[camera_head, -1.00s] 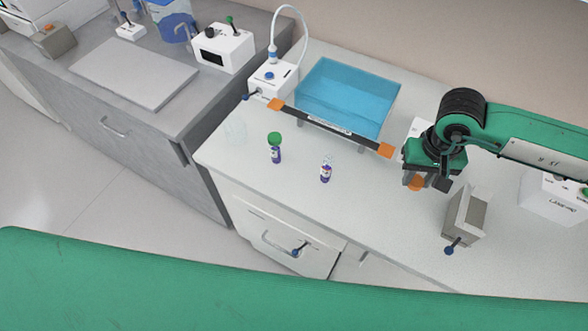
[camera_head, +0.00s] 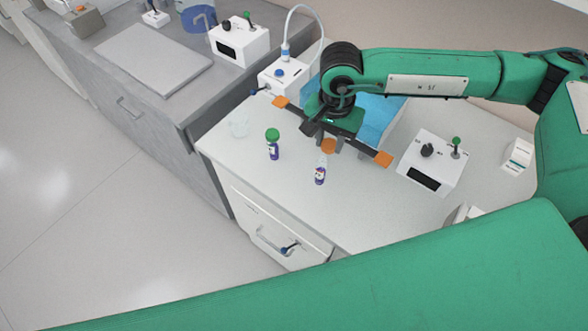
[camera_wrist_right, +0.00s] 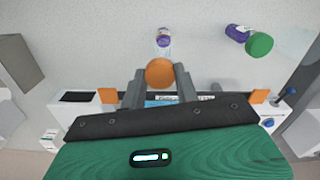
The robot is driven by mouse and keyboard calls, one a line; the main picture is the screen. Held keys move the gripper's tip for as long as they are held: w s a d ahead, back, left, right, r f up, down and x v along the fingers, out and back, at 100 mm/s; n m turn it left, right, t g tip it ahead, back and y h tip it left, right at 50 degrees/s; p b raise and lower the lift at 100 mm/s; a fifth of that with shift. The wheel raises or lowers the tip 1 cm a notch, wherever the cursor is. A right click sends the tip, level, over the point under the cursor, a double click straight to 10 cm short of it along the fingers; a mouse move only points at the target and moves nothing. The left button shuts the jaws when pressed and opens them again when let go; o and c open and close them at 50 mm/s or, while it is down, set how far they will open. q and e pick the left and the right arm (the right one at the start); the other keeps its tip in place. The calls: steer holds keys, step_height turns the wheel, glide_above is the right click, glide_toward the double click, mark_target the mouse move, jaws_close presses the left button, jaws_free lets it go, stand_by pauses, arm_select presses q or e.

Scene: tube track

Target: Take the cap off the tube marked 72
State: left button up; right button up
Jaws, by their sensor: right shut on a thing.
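My right gripper (camera_head: 332,141) is shut on a round orange cap (camera_head: 327,147), which also shows between the fingers in the right wrist view (camera_wrist_right: 160,72). An open tube (camera_head: 320,172) with purple contents and a white label stands upright just in front of the gripper; it also shows beyond the cap in the right wrist view (camera_wrist_right: 163,40). A second purple tube with a green cap (camera_head: 272,136) stands upright to its left, and in the right wrist view its green cap (camera_wrist_right: 260,45) is at upper right. The numbers are too small to read. My left gripper is not in view.
A white box with a knob (camera_head: 431,162) stands to the right, a pump box (camera_head: 280,78) to the back left.

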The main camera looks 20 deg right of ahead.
steer(key=m, duration=0.2)
steer(key=w+a+m, duration=0.1)
steer(key=m, duration=0.1)
steer(key=shift+r, duration=0.4)
steer(key=m, duration=0.4)
step_height(320, 180, up, 5)
steer(key=m, duration=1.7)
glide_above(297, 170)
step_height(297, 170, down, 15)
steer(key=p, duration=0.2)
steer(key=shift+p, duration=0.3)
steer(key=shift+f, duration=0.5)
step_height(297, 170, down, 4)
steer(key=shift+p, duration=0.5)
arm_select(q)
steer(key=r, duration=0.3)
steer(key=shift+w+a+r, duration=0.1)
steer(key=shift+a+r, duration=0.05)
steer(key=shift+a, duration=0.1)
